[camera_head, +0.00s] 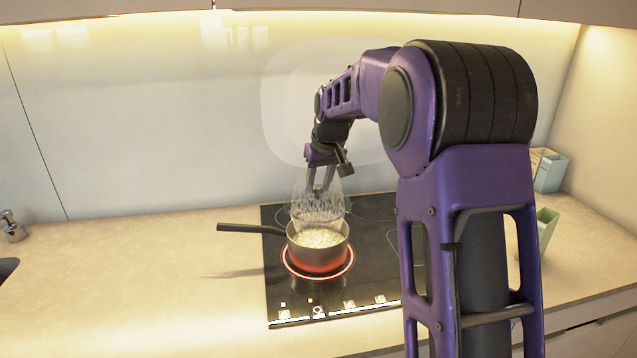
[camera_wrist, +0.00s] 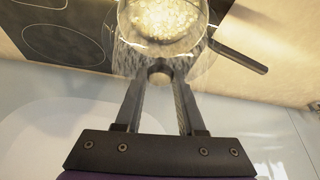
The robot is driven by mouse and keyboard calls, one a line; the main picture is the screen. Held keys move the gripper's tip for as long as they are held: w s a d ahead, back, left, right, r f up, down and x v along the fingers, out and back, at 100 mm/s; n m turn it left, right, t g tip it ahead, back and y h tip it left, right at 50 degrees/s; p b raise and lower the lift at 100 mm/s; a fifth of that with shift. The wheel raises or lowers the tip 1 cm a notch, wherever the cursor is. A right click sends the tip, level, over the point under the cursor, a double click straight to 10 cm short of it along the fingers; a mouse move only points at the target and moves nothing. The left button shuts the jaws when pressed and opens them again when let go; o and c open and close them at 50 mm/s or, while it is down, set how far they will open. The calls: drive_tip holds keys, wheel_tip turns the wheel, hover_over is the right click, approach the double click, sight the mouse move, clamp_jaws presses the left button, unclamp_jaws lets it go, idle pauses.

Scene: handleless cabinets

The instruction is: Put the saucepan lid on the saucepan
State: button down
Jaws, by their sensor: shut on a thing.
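The saucepan (camera_head: 318,260) stands upright on a glowing red ring of the hob, with bubbling pale contents and its dark handle pointing left. The saucepan lid (camera_head: 318,210) is clear glass and shows faintly just above the pan, partly blended with steam. My gripper (camera_head: 320,188) is above the pan, pointing down, shut on the lid's knob. In the wrist view the knob (camera_wrist: 160,76) sits between the two fingertips, and the pan's contents show through the glass. The pan's handle (camera_wrist: 240,55) shows there too. I cannot tell whether the lid's rim touches the pan.
The black hob (camera_head: 375,260) has other empty rings behind and right of the pan. Pale containers (camera_head: 547,170) stand at the right, partly behind my arm. A tap (camera_head: 13,226) is at the far left. The counter (camera_head: 140,285) left of the hob is clear.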

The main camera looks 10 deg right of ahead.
sight(320, 202)
drive_tip(key=shift+f+b, duration=1.95)
drive_tip(key=shift+f, duration=1.25)
drive_tip(key=shift+f, duration=0.25)
drive_tip(key=shift+c, duration=2.2)
unclamp_jaws()
